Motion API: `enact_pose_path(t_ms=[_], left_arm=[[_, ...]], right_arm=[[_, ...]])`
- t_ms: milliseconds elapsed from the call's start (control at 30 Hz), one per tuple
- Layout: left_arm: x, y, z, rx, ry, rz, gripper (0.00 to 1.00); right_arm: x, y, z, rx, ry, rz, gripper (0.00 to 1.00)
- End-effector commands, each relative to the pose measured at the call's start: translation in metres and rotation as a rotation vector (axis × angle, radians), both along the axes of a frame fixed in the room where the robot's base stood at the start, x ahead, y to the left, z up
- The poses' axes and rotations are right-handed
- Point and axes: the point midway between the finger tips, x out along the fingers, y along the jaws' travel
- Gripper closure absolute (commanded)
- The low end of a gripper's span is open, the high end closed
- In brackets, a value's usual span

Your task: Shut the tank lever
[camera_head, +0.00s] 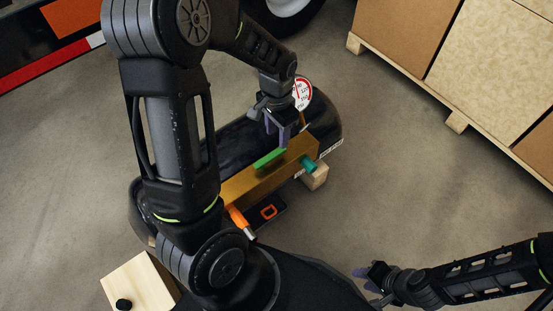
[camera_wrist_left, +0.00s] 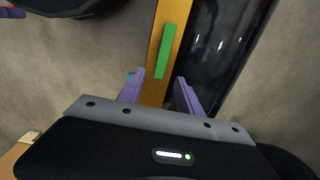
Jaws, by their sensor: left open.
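The black tank (camera_head: 325,125) lies on the floor with a gold block (camera_head: 262,180) along its side. A green lever (camera_head: 269,159) is on top of the block. In the left wrist view the lever (camera_wrist_left: 166,50) runs roughly along the gold block (camera_wrist_left: 153,92). My left gripper (camera_head: 281,138) is open, with its purple fingers just above and beside the lever. In the left wrist view the gripper (camera_wrist_left: 158,88) has its fingers apart over the gold block, near the lever's lower end. I cannot tell if they touch it. My right gripper (camera_head: 365,279) is low at right, its fingers apart and empty.
A round gauge (camera_head: 302,94) stands behind the left gripper. A teal fitting (camera_head: 307,163) and an orange-tipped fitting (camera_head: 240,221) stick out of the block. Wooden supports (camera_head: 315,178) stand by the tank. Boxes on a pallet (camera_head: 490,60) fill the upper right. Floor between is clear.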

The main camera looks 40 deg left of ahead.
Motion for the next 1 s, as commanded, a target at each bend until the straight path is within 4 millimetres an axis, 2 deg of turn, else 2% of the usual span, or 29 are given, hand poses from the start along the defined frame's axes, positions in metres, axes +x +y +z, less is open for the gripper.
enact_pose_path(t_ms=[300, 467, 800, 1000], left_arm=[[0.0, 0.003, 0.003, 0.005, 0.004, -0.002, 0.58], [-0.001, 0.003, -0.004, 0.004, 0.004, -0.002, 0.58], [-0.002, 0.002, -0.053, 0.003, 0.007, -0.001, 0.58], [-0.001, 0.003, -0.074, 0.004, 0.004, 0.0, 0.58]], right_arm=[[0.0, 0.0, 0.0, 0.0, -0.001, 0.0, 0.64], [0.0, 0.0, -0.003, 0.0, -0.001, 0.0, 0.64], [0.001, -0.001, -0.019, -0.001, -0.001, -0.003, 0.64], [0.003, -0.002, -0.024, -0.004, -0.004, -0.007, 0.64]])
